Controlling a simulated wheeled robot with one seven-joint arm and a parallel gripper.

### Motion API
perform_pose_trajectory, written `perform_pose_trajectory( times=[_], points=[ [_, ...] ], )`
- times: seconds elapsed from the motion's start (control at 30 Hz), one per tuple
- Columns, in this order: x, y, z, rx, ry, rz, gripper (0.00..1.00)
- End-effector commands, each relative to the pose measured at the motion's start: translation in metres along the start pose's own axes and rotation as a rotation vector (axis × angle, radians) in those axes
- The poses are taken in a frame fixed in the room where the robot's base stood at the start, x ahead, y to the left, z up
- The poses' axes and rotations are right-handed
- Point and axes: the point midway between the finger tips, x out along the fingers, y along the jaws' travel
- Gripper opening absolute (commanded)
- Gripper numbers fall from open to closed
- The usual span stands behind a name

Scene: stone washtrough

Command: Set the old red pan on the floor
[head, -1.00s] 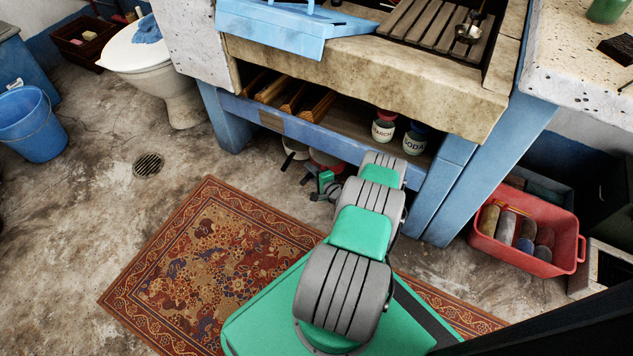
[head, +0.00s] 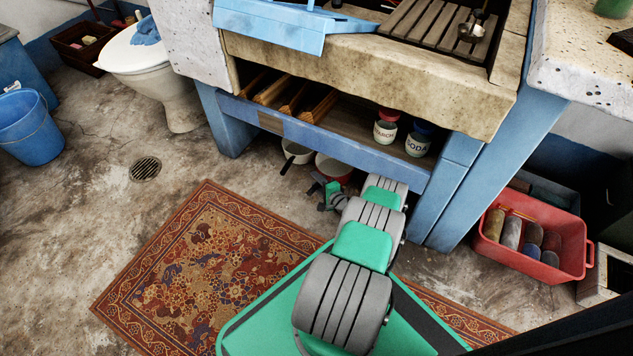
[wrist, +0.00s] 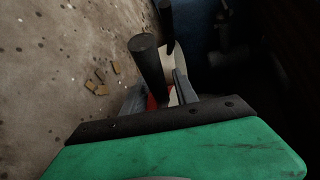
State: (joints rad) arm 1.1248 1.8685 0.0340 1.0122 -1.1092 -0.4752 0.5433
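The red pan (head: 333,167) with a pale inside sits in the shadow under the blue shelf of the washtrough, partly hidden by my arm. In the wrist view a bit of its red side (wrist: 157,101) shows below a thick black handle (wrist: 147,66). My gripper (head: 322,190) is low, just in front of the pan. In the wrist view its grey fingers (wrist: 158,90) stand apart, with the handle rising between or just before them. I cannot tell whether they touch it. A pale pan (head: 297,153) with a dark handle sits left of the red one.
A patterned rug (head: 205,265) lies in front of the trough, partly under my base. Bare floor (head: 85,215) is free at the left, around a drain (head: 145,169). A blue bucket (head: 28,125) stands far left. A red crate (head: 530,240) with rolls stands right of the trough's leg.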

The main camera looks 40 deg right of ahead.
Motion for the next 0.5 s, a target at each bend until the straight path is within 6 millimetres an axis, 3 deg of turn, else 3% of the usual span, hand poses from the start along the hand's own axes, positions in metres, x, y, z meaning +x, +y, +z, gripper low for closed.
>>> perform_pose_trajectory(
  times=[0.37,0.5],
  points=[
    [-0.001,-0.003,0.000,0.001,0.000,0.000,0.42],
    [-0.025,-0.006,-0.001,0.005,0.004,0.003,0.42]
  ],
)
